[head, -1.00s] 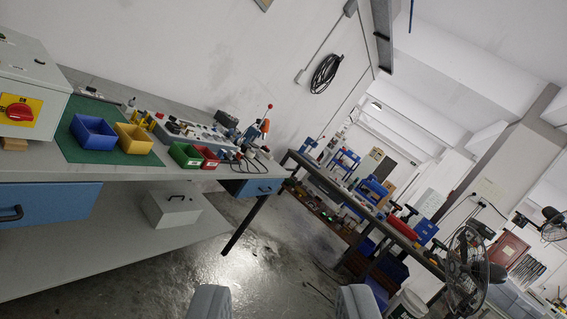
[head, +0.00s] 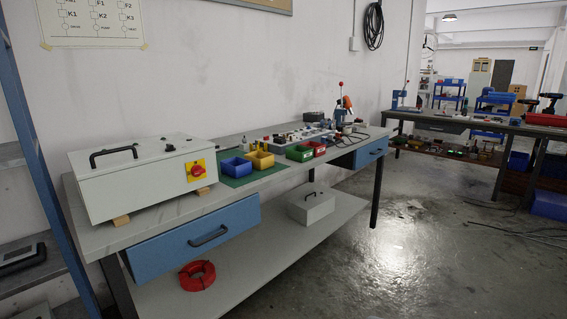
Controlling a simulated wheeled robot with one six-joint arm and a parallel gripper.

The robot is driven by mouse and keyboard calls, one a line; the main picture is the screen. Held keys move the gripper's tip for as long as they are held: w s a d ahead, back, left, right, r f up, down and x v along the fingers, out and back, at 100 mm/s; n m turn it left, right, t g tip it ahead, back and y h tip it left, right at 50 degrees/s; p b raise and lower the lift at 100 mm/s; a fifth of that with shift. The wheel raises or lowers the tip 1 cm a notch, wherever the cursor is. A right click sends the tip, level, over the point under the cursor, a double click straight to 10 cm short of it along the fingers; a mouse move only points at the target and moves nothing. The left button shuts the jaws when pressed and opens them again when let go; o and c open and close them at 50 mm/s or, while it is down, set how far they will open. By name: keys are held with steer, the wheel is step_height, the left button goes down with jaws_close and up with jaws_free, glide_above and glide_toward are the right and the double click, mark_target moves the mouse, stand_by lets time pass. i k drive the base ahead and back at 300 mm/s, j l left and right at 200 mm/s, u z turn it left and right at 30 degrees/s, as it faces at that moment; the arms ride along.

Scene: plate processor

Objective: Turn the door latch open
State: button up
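A grey metal box (head: 138,178) with a black handle on its lid sits on the workbench at left, raised on small wooden blocks. On its right end is a yellow plate with a red rotary knob (head: 197,170), the only latch-like part that I can make out. The knob is small in the picture, and I cannot tell its exact turn angle. The lid looks closed. Nothing touches the knob. My gripper is outside the picture.
The workbench (head: 205,206) has a partly open blue drawer (head: 196,238) jutting out at the front. Blue (head: 235,167), yellow, green and red bins stand right of the box. A blue upright post (head: 42,160) rises at left. Open floor (head: 400,250) lies at right.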

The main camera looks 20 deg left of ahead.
mark_target(170, 147)
steer(key=u, duration=1.35)
